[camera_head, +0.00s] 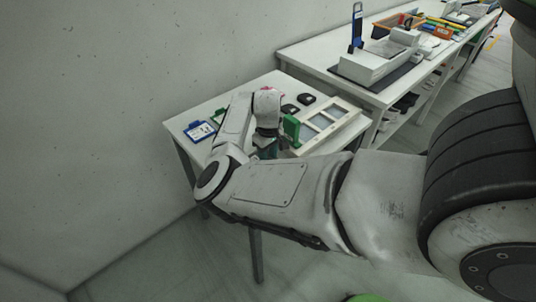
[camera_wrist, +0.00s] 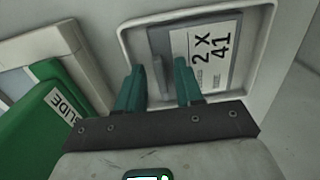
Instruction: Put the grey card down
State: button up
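The grey card (camera_wrist: 160,42) lies in a shallow white tray (camera_wrist: 128,40) in the wrist view. It bears a white label reading "2 X 41", and a small grey tab (camera_wrist: 159,76) stands up from it. My gripper (camera_wrist: 158,66) has its two teal fingers apart, one on each side of the tab, with visible gaps. The fingers do not look closed on it. In the head view my gripper (camera_head: 268,148) is mostly hidden behind my arm, low over the small white table (camera_head: 262,88). The grey card cannot be made out there.
A green block labelled "SLIDE" (camera_wrist: 50,112) is close on the left in the wrist view, beside a pale frame (camera_head: 335,112). Blue-and-white cards (camera_head: 199,131) and black items (camera_head: 306,99) lie on the table. A longer bench (camera_head: 310,52) with equipment stands behind; a wall is left.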

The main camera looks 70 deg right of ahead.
notch_tip(320, 180, up, 12)
jog(key=b, duration=0.1)
jog(key=a+f+n+h, duration=0.1)
jog(key=a+f, duration=0.2)
jog(key=a, duration=0.2)
jog(key=s+a+f+n+h, duration=0.1)
jog(key=a+f, duration=0.1)
jog(key=a, duration=0.4)
jog(key=s+a+f+n+h, duration=0.1)
jog(key=a+f, duration=0.2)
jog(key=a, duration=0.3)
jog(key=shift+s+a+f+n+t+h, duration=0.1)
jog(key=shift+a+f+n+t+h, duration=0.1)
jog(key=shift+f+n+t+h, duration=0.15)
jog(key=s+a+f+n+y, duration=0.1)
jog(key=s+a+f, duration=0.1)
jog(key=a, duration=0.7)
jog(key=s+a+f+n+y, duration=0.1)
jog(key=s+a+f+y, duration=0.1)
jog(key=s+a, duration=0.3)
jog(key=a, duration=0.4)
jog(key=shift+f, duration=0.25)
jog(key=shift+d+y, duration=0.1)
jog(key=shift+y, duration=0.15)
